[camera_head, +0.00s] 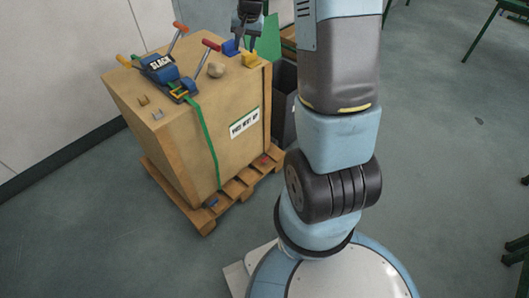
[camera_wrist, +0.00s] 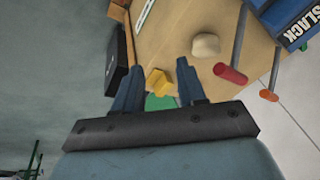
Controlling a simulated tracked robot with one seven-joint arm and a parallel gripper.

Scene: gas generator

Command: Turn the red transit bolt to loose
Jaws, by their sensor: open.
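A small red piece (camera_head: 264,160) sits low on the pallet by the crate's right side; it is too small to tell its setting or whether it is the transit bolt. The wooden crate (camera_head: 225,160) stands on the pallet. My gripper (camera_head: 243,38) is above the crate's back right corner, high above and apart from the red piece. In the wrist view, my gripper (camera_wrist: 155,68) is open and empty, with a yellow piece (camera_wrist: 158,82) showing between its fingers. The red piece on the pallet does not show clearly there.
A small blue piece (camera_head: 211,202) is at the near pallet edge. A dark bin (camera_head: 285,105) stands behind.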

